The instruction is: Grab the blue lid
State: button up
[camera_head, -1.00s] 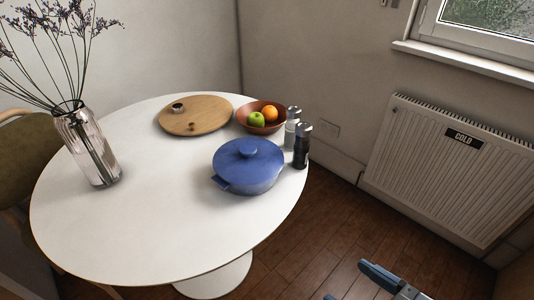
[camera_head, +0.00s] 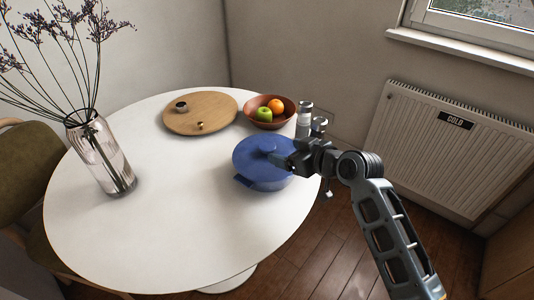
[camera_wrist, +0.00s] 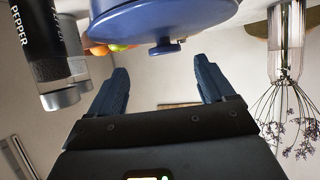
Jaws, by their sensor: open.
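The blue lid (camera_head: 250,152) sits on the blue pot (camera_head: 262,184) near the right edge of the white table. Its round knob shows on top. My gripper (camera_head: 277,160) reaches in from the right over the lid and hides part of it. In the upside-down wrist view the lid (camera_wrist: 185,20) fills the top, with its knob (camera_wrist: 165,48) hanging downward in the picture. My gripper (camera_wrist: 160,65) is open and empty there. The knob lines up between the two fingertips and appears slightly beyond them; I cannot tell the exact gap.
A pepper mill (camera_wrist: 40,45) stands close beside my gripper. A fruit bowl (camera_head: 270,123) and a round wooden board (camera_head: 205,112) are behind the pot. A glass vase (camera_head: 103,158) with dried flowers stands at the left. The front of the white table (camera_head: 150,245) is clear.

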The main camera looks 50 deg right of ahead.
aim_at(270, 148)
jog(key=x, duration=0.4)
jog(key=p+x, duration=0.1)
jog(key=x, duration=0.2)
jog(key=shift+w+a+r, duration=0.15)
jog(key=shift+w+a, duration=0.1)
jog(key=shift+a, duration=0.05)
jog(key=shift+c, duration=0.4)
jog(key=c, duration=1.3)
